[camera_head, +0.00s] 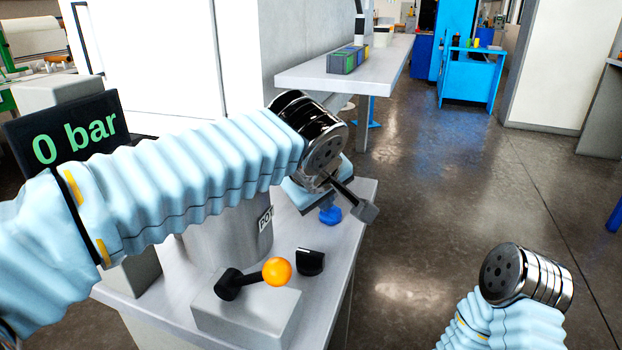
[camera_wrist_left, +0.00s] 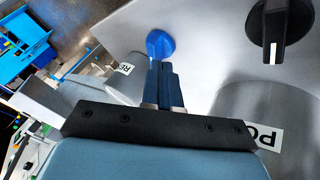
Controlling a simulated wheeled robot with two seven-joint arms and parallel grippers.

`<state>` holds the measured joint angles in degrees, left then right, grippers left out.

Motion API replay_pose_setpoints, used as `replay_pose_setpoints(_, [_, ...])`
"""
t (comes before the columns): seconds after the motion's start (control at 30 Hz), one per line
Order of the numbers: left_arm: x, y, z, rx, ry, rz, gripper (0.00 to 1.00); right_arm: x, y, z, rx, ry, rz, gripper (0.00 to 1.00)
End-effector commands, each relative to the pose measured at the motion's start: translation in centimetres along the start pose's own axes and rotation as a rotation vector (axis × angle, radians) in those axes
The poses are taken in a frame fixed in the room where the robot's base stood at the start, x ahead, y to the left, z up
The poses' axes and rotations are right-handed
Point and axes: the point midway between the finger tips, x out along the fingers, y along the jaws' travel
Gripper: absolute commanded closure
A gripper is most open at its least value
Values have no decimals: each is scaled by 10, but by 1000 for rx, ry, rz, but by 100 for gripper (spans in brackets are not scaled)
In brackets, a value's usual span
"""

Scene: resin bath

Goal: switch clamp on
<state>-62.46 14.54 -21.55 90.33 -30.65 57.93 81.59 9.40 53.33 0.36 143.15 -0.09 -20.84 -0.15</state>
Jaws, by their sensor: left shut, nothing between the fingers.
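I cannot tell by a label which control is the clamp's switch. A black knob (camera_head: 310,262) with a white mark stands on the grey bench; it also shows in the left wrist view (camera_wrist_left: 281,28). A blue round knob (camera_head: 330,215) sits farther back, partly hidden by my left wrist. In the left wrist view my left gripper (camera_wrist_left: 165,85) is shut and empty, its fingertips close to the blue knob (camera_wrist_left: 160,44); contact is unclear. An orange-balled lever (camera_head: 276,271) stands on a grey box. My right arm is at the lower right; its gripper is out of view.
A grey cylinder (camera_head: 225,238) with a partly hidden label stands on the bench behind the lever box (camera_head: 240,318). A display (camera_head: 72,133) reads "0 bar". A dark bar with a grey block (camera_head: 365,210) juts beside my left wrist. Open floor lies right of the bench.

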Motion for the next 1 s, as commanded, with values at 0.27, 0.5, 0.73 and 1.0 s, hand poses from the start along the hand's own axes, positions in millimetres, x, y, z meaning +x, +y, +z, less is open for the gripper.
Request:
replay_pose_setpoints(0.27, [-64,-4,-6,-7,5,-6,100,-4,-3,1,-2,-2,-2,0])
replay_pose_setpoints(0.5, [-93,-6,-7,-11,7,-11,100,-5,-4,1,-3,-3,-3,0])
replay_pose_setpoints(0.73, [-97,-7,-8,-11,8,-15,100,-5,-4,1,-3,-4,-3,0])
replay_pose_setpoints(1.0, [-94,-7,-7,-7,6,-17,100,-5,-4,1,-3,-3,-3,20])
